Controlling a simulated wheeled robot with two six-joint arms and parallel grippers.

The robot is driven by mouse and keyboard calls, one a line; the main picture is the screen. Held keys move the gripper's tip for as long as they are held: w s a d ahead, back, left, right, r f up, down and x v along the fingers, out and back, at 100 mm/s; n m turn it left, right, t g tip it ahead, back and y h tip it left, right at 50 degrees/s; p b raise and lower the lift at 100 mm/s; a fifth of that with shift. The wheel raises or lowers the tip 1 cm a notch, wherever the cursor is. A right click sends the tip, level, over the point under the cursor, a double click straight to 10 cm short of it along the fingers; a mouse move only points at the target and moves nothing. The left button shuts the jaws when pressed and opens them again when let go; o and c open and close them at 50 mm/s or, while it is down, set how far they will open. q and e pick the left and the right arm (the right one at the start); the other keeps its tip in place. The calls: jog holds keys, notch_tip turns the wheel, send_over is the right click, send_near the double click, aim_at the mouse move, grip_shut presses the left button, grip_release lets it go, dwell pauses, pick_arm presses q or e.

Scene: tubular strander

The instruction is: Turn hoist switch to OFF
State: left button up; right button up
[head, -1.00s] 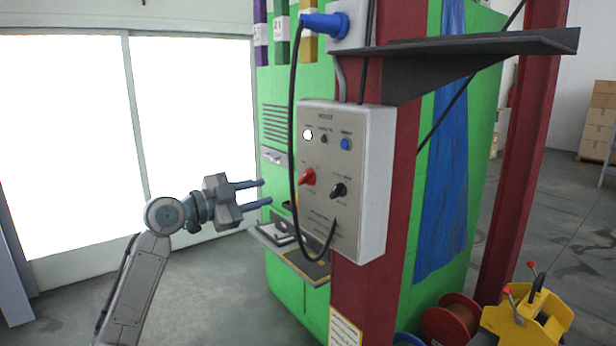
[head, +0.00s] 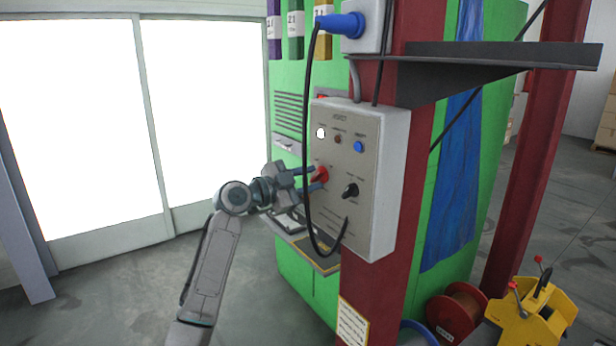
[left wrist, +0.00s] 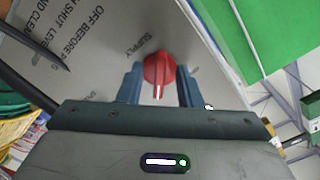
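The grey hoist control box (head: 392,190) is fixed to a red column. Its face has a red rotary switch (head: 321,174) on the left and a black rotary switch (head: 350,191) lower right. My left gripper (head: 318,179) is at the red switch, with its fingers open. In the left wrist view, the red switch (left wrist: 159,70) stands between the two blue fingers, with a small gap on each side. Its white mark points toward the gripper body. "SUPPLY" is printed close to it. Other position lettering is too small to read. My right gripper is not in view.
A black cable (head: 309,130) hangs from a blue plug (head: 340,24) in front of the box, close to my left gripper. A dark shelf bracket (head: 470,62) juts out above right. A yellow device (head: 535,315) and red reel (head: 456,312) stand lower right.

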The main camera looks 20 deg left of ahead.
pick_arm(q)
grip_shut()
